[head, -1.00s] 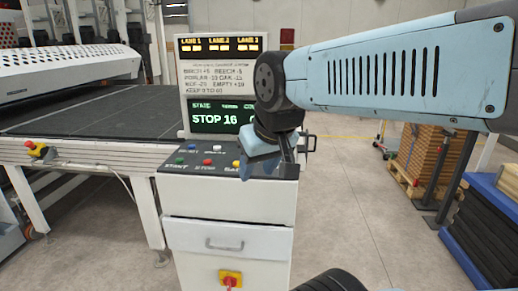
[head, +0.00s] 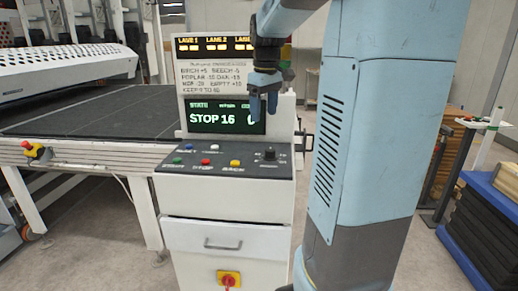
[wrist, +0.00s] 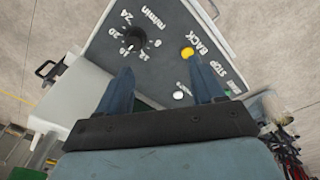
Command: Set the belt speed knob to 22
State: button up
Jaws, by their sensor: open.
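The belt speed knob (head: 269,154) is a small black dial at the right of the control panel. It also shows in the wrist view (wrist: 136,39), inside a printed scale marked m/min with 24 and 20 among its numbers. The display (head: 226,118) reads STOP 16, with a further figure partly covered by my gripper. My gripper (head: 263,105) hangs fingers down in front of the display, above the panel and apart from the knob. In the wrist view its fingers (wrist: 163,82) are spread and empty.
The panel (head: 185,173) carries a yellow button (head: 208,163), a red button (head: 206,162) and other buttons left of the knob. A handle (head: 304,142) sticks out at the cabinet's right. The dark conveyor belt (head: 90,118) lies to the left.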

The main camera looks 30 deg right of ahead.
jog(key=n+g, duration=0.1)
send_over(270, 149)
jog(key=f, duration=1.5)
jog(key=shift+s+a+f, duration=0.1)
jog(key=shift+s+f, duration=0.1)
jog(key=shift+f, duration=0.05)
jog(key=shift+c, duration=0.4)
jog(key=c, duration=0.9)
jog(key=shift+a, duration=0.1)
jog(key=shift+c, duration=0.3)
jog(key=shift+r, duration=0.1)
